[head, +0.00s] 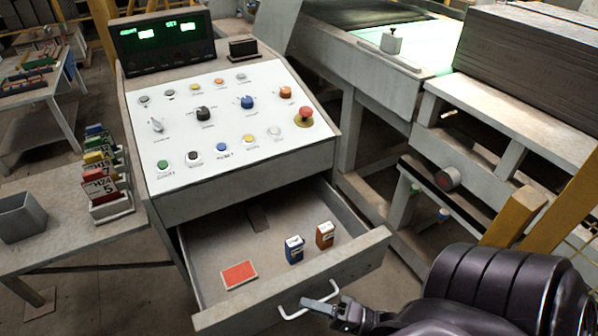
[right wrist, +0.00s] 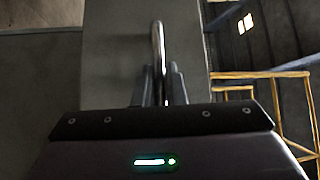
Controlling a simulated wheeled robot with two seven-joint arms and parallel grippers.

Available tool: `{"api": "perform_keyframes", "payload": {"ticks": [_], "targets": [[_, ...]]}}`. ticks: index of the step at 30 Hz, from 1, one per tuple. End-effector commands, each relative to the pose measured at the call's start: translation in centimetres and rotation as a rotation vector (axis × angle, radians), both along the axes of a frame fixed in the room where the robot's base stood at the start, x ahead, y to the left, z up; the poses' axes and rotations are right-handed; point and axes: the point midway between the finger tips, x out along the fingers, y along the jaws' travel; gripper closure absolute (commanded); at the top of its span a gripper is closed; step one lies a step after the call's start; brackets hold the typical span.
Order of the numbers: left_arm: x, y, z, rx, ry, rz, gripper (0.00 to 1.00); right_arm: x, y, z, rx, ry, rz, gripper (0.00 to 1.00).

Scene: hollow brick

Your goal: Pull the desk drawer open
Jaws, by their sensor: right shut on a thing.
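The desk drawer (head: 216,316) stands pulled out from the desk under the sloped control panel (head: 230,115). Its inside shows, with a red card (head: 239,274), a blue box (head: 294,250) and a brown-orange box (head: 325,234) on its floor. A pale bar handle (head: 291,314) is on the drawer front. My right gripper (head: 322,303) is shut on the handle. In the right wrist view the handle (right wrist: 158,50) runs up from between the two fingers (right wrist: 162,88). My left gripper is not in view.
A side table at left bears a grey bin (head: 22,217) and a rack of coloured tags (head: 100,180). A machine frame (head: 425,120) stands at right, with a yellow rail (head: 512,217) near my right arm. Floor shows below the side table.

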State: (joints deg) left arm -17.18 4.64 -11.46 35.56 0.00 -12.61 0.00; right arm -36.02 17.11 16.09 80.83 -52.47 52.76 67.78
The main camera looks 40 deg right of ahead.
Motion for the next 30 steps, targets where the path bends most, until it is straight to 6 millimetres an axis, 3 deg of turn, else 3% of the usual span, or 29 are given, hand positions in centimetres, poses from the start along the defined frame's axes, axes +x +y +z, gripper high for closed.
{"api": "perform_keyframes", "payload": {"ticks": [3,9,23,24,28,30], "targets": [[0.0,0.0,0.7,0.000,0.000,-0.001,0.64,-1.8,0.5,0.1,0.002,0.003,0.002,1.00],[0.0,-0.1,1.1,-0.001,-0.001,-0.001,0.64,-3.5,0.9,0.0,0.000,0.001,0.002,1.00],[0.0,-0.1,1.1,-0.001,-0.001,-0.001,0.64,-3.9,1.0,-0.1,0.000,0.002,0.003,1.00],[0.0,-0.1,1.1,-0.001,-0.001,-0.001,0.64,-3.9,1.0,-0.1,0.000,0.002,0.003,0.88],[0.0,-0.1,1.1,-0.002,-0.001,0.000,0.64,-3.9,1.0,-0.1,0.000,0.001,0.002,0.71],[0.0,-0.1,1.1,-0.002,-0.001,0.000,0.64,-3.9,1.0,0.0,0.000,0.000,0.002,0.68]]}}
